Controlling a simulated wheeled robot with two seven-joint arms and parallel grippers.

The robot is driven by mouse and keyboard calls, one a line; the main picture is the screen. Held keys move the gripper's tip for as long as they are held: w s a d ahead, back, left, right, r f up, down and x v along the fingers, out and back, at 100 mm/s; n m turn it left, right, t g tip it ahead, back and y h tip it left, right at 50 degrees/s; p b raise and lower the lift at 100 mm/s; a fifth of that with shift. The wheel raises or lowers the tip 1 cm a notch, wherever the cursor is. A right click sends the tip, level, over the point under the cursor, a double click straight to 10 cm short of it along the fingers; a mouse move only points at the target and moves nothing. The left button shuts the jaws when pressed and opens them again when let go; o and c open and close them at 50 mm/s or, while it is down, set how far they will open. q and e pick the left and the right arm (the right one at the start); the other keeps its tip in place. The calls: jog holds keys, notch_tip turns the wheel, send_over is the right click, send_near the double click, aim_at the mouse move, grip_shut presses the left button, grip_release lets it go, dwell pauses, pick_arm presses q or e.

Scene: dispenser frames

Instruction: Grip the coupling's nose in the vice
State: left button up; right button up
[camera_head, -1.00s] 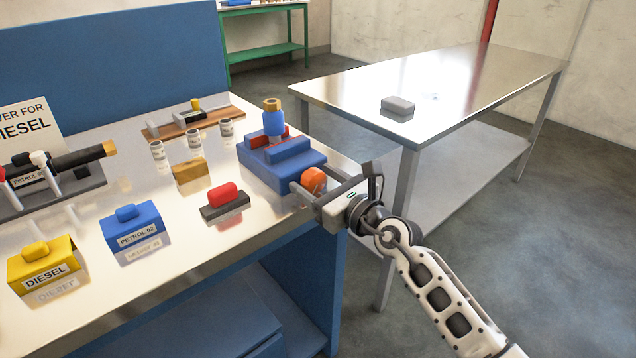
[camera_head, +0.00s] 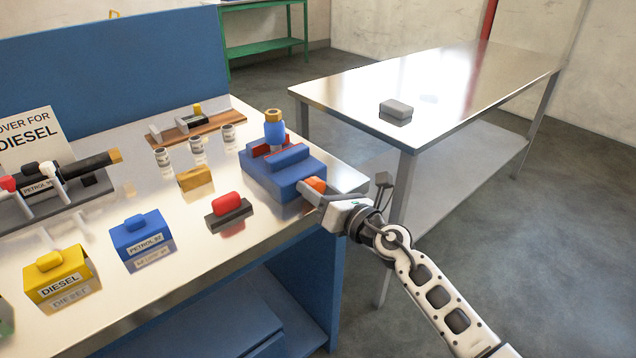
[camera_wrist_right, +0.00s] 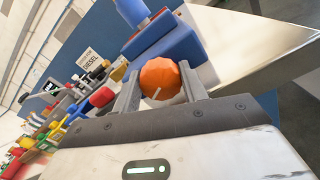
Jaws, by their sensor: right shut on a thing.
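The vice (camera_head: 262,178) is blue with red jaw faces and stands at the bench's right end. The coupling (camera_head: 273,131), blue with a brass-coloured top, stands upright at the jaws. Its lower end is hidden, so I cannot tell how tightly the jaws hold it. The vice's orange knob (camera_head: 316,184) faces my right arm. My right gripper (camera_head: 309,190) is shut on this knob. In the right wrist view the orange knob (camera_wrist_right: 160,78) sits between the two fingers, with the blue vice (camera_wrist_right: 168,42) behind it. My left gripper is not in view.
A red-topped block (camera_head: 228,206), a brass block (camera_head: 195,179) and several small cups stand left of the vice. Blue PETROL (camera_head: 140,238) and yellow DIESEL (camera_head: 58,275) boxes are nearer the front. A steel table (camera_head: 450,85) stands behind the right arm.

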jog(key=o, duration=1)
jog(key=shift+c, duration=0.2)
jog(key=v, duration=1.6)
